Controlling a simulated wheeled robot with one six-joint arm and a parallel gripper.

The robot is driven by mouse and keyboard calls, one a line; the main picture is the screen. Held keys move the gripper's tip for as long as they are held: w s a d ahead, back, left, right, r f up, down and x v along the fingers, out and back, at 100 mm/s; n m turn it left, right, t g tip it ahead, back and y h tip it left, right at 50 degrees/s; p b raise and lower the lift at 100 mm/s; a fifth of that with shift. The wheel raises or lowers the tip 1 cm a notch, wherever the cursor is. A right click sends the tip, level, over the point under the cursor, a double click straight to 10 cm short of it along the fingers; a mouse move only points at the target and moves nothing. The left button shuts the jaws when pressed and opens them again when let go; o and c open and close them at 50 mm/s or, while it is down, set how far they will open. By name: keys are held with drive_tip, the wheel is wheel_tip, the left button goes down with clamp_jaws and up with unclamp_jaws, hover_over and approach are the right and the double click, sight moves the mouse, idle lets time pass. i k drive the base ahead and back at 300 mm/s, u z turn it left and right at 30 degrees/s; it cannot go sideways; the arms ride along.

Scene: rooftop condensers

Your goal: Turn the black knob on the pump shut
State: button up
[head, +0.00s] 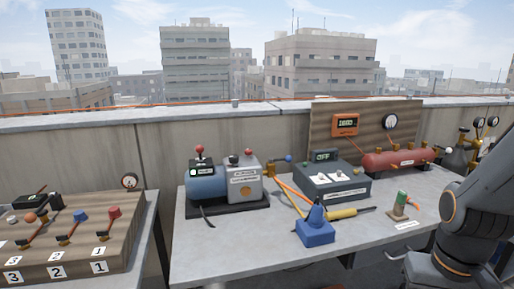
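The pump (208,187) stands on the grey table, left of its middle. It has a blue cylinder body, a grey box (244,188) joined on its right and a black base. A small dark knob-like part (233,159) sits on top of the grey box; it is too small to tell how it is turned. A red-tipped part (249,153) is beside it, and a red ball lever (199,150) rises from the blue body. My arm is at the right edge of the view, well away from the pump. My gripper is out of view.
The grey table (205,262) also bears a blue tool (315,232), a yellow-handled tool (343,213), a dark grey switch box (333,186) and a red tank (400,160). A wooden valve board (75,245) stands left across a gap. The table front before the pump is mostly clear.

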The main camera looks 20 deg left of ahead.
sight(233, 159)
drive_tip(key=u, duration=0.15)
drive_tip(key=i, duration=0.6)
drive_tip(key=u, duration=0.9)
drive_tip(key=i, duration=0.4)
drive_tip(key=u, duration=0.4)
